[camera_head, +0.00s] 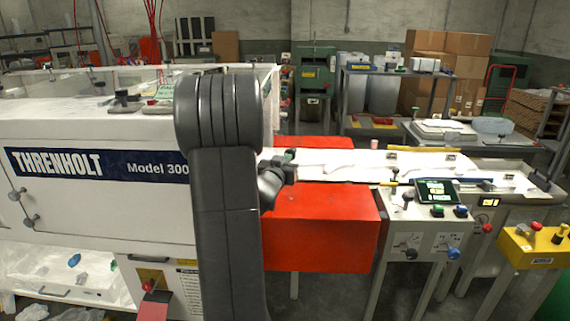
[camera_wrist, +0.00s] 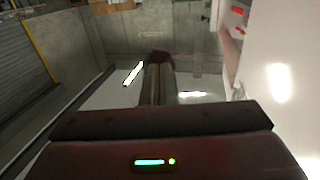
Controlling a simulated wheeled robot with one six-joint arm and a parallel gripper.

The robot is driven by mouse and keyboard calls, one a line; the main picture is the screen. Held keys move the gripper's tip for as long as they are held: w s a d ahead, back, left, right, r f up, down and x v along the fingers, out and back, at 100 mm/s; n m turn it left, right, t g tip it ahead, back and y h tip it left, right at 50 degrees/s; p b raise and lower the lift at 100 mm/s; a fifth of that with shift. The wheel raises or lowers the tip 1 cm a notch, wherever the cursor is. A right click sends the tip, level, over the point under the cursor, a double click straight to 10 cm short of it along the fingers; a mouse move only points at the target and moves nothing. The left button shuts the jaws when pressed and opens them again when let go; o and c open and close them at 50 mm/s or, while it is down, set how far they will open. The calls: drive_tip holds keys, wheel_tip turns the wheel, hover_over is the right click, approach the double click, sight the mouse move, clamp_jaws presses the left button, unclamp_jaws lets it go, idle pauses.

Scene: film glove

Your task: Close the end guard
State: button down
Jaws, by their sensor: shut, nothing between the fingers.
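A large red guard panel (camera_head: 320,230) stands at the right end of the white Threnholt machine (camera_head: 90,205), in front of a white conveyor bed. A second red panel (camera_head: 322,142) shows behind that bed. I cannot tell which one is the end guard, or how it is hinged. My gripper (camera_head: 288,170) is at the top left of the front red panel, partly hidden by my own arm. In the wrist view my gripper (camera_wrist: 158,62) is shut and empty, with a pale machine surface (camera_wrist: 285,90) to its right. Contact with the panel cannot be told.
A control panel with a screen (camera_head: 437,192), knobs and buttons stands right of the red panel. A yellow button box (camera_head: 535,245) is at the far right. The conveyor bed (camera_head: 350,165) runs rightwards. Shelves and cardboard boxes (camera_head: 440,60) fill the back.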

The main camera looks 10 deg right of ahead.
sight(298, 152)
drive_tip(key=d+n+y+b, duration=0.1)
drive_tip(key=b, duration=0.1)
drive_tip(key=w+d+n+t+y+b, duration=0.1)
drive_tip(key=b, duration=0.2)
drive_tip(key=w+d+y+b, duration=0.1)
drive_tip(key=y+b, duration=0.1)
drive_tip(key=b, duration=0.1)
drive_tip(key=shift+d+f+n+t, duration=0.1)
drive_tip(key=shift+f+n+t, duration=0.25)
drive_tip(key=shift+n+t, duration=0.05)
drive_tip(key=w+d+b, duration=0.1)
drive_tip(key=w+b, duration=0.1)
drive_tip(key=b, duration=0.1)
drive_tip(key=shift+d+r+b, duration=0.15)
drive_tip(key=shift+d+b, duration=0.25)
drive_tip(key=w+a+n+y+p, duration=0.1)
drive_tip(key=w+n+y+p, duration=0.3)
drive_tip(key=w+p, duration=1.5)
drive_tip(key=shift+r+t+y+p, duration=0.25)
drive_tip(key=shift+y+p, duration=0.65)
drive_tip(key=shift+y, duration=0.5)
drive_tip(key=shift+f+n, duration=0.1)
drive_tip(key=shift+n, duration=0.2)
